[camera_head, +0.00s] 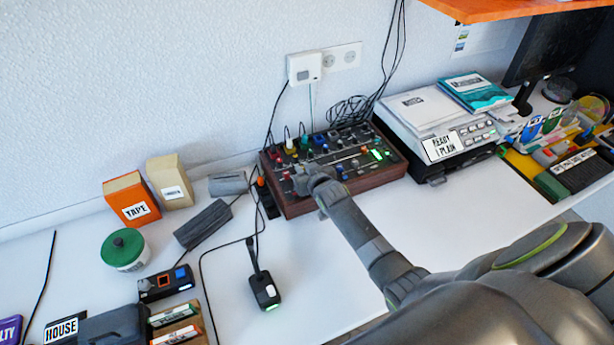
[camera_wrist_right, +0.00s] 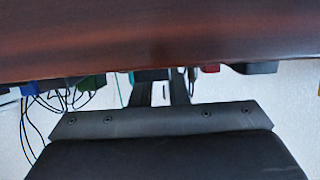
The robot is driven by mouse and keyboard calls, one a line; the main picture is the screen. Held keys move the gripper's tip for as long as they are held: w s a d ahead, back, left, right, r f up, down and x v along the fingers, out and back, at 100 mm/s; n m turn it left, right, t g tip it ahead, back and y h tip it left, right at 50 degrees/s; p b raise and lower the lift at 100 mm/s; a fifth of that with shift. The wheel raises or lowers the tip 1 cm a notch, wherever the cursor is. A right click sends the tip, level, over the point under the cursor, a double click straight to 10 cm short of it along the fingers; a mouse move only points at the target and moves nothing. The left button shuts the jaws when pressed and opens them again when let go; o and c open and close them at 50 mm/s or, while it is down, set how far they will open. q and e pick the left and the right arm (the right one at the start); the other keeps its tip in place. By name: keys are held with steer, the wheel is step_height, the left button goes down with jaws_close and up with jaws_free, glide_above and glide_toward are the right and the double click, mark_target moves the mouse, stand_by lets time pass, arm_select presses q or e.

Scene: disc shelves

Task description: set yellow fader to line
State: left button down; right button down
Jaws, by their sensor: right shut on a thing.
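The mixer (camera_head: 335,165) is a dark panel in a reddish-brown wooden case, with coloured knobs, fader caps and a lit green display. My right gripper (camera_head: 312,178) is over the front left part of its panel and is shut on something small. The gripper hides what it holds, so I cannot tell whether that is the yellow fader. In the right wrist view, the mixer's wooden side (camera_wrist_right: 160,40) fills the top, and my right gripper's fingers (camera_wrist_right: 165,92) reach past its edge among small coloured caps. My left gripper is not in view.
A device with a "READY" label (camera_head: 443,146) stands right of the mixer. An orange tape box (camera_head: 131,199) and a green-lidded tub (camera_head: 124,250) are at left. The desk right of the microphone is clear. Cables hang behind the mixer.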

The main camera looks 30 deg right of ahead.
steer(key=shift+s, duration=0.1)
steer(key=c, duration=1.4)
jaws_free()
steer(key=v, duration=1.7)
steer(key=shift+s, duration=0.2)
